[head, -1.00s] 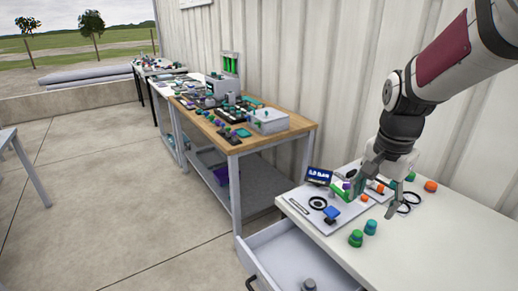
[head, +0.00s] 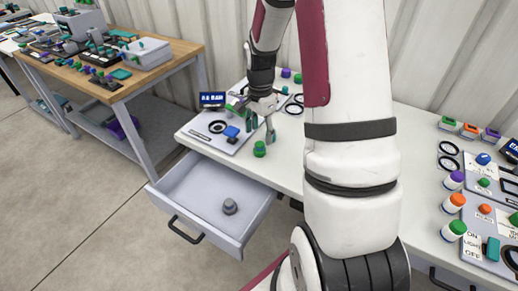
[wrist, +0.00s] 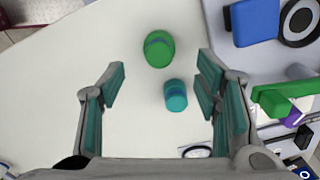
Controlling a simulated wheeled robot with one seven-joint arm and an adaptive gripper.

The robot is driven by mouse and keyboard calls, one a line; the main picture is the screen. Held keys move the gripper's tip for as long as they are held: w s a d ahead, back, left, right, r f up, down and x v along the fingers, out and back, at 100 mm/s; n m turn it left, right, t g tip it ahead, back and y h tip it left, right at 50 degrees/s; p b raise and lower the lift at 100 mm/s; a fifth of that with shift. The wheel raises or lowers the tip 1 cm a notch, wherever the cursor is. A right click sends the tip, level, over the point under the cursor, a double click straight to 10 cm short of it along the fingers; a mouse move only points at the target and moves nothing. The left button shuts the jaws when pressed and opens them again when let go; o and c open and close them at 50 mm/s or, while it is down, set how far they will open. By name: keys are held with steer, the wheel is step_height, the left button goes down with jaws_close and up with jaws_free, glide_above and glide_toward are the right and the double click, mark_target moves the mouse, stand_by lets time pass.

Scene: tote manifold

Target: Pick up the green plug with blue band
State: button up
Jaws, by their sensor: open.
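The green plug (head: 259,148) stands on the white tabletop, just in front of my gripper. In the wrist view the green plug (wrist: 158,50) shows a darker bluish band and lies ahead of the fingertips, left of centre. A teal plug (wrist: 175,95) with a bluer band stands close to it, between the fingers' lines and nearer the right finger. My gripper (wrist: 160,80) is open and empty, pointing down above the table; in the head view my gripper (head: 261,125) is beside the green plug. The teal plug is not clearly made out in the head view.
A panel (head: 215,140) with a blue button and black ring lies left of my gripper. An open drawer (head: 195,200) below holds a grey knob (head: 229,206). Bottles (head: 453,204) and panels fill the right side. Tabletop left of the plugs is clear in the wrist view.

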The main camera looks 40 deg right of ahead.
mark_target(259, 144)
steer(key=shift+a+f, duration=0.15)
steer(key=shift+f, duration=1.35)
steer(key=shift+a+f, duration=0.15)
steer(key=shift+f, duration=1.35)
steer(key=c, duration=1.2)
